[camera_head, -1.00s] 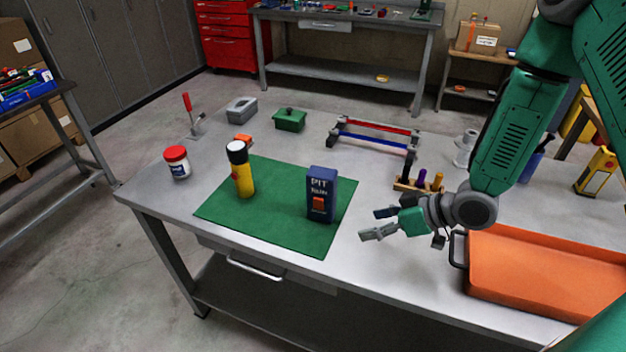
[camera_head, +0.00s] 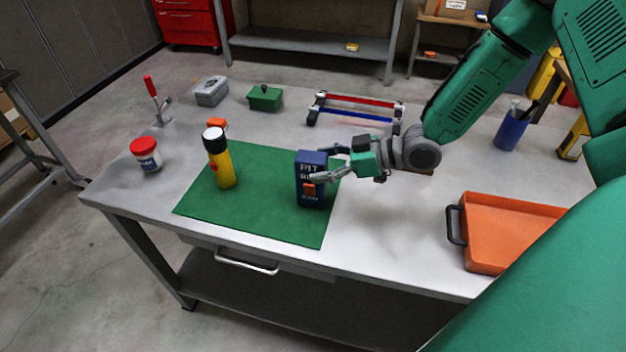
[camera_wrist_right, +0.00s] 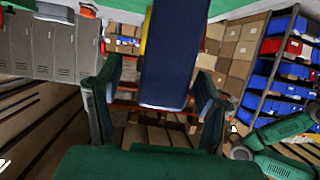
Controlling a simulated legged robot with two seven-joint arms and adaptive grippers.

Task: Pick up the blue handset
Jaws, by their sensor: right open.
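The blue handset (camera_head: 312,191) stands upright on the right part of the green mat (camera_head: 250,225), with "PIT" lettering and an orange button on its front. My right gripper (camera_head: 322,164) is open around the handset, one finger in front of it and the other behind. In the right wrist view the handset (camera_wrist_right: 168,60) rises between the two spread fingers of the gripper (camera_wrist_right: 158,95), with gaps showing on both sides. My left gripper is in neither view.
A yellow bottle with a white cap (camera_head: 219,165) stands on the mat to the left. A red-lidded jar (camera_head: 146,155) is farther left. An orange tray (camera_head: 505,225) lies at the right. A rack with red and blue bars (camera_head: 355,109) stands behind.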

